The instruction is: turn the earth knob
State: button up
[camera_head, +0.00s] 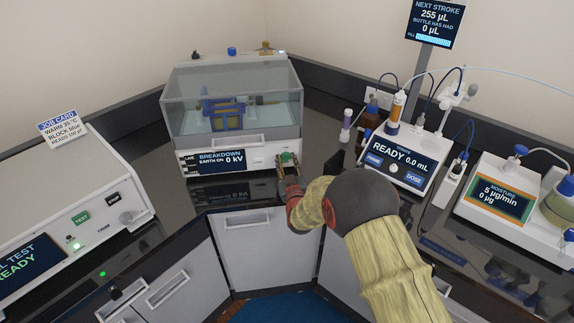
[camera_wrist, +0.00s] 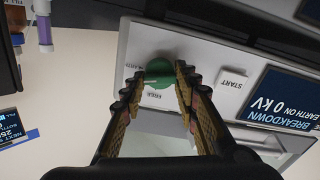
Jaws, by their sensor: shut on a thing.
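The green earth knob (camera_wrist: 158,72) is on the front panel of the breakdown tester (camera_head: 232,115), at the panel's right end. In the head view the knob (camera_head: 286,158) shows just beyond my fingers. My gripper (camera_head: 290,182) reaches in from the lower right. In the wrist view its two ridged fingers (camera_wrist: 159,75) are closed in on either side of the knob, with their tips at its edges. The display (camera_wrist: 285,100) beside it reads BREAKDOWN, EARTH ON, 0 kV. The lower part of the knob is partly covered by the fingertips.
A START button (camera_wrist: 232,80) sits close beside the knob. Right of the arm stand a dosing unit (camera_head: 402,160) with READY 0.0 mL and a moisture unit (camera_head: 500,195). A cell test box (camera_head: 75,200) stands at left. A capped vial (camera_head: 345,127) stands behind my gripper.

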jog(key=n+b, duration=0.2)
jog(key=n, duration=0.1)
jog(key=shift+a+n, duration=0.1)
jog(key=shift+n, duration=0.3)
jog(key=n+b, duration=0.1)
jog(key=n, duration=0.2)
jog(key=shift+f+n, duration=0.1)
jog(key=shift+n, duration=0.2)
jog(key=n+b, duration=0.1)
jog(key=n, duration=0.2)
jog(key=shift+n, duration=0.3)
jog(key=shift+a+n+b, duration=0.1)
jog(key=shift+n+b, duration=0.45)
jog(key=shift+n, duration=1.35)
jog(key=o, duration=1)
jog(key=shift+f, duration=0.1)
jog(key=shift+o, duration=0.8)
jog(key=shift+s, duration=0.1)
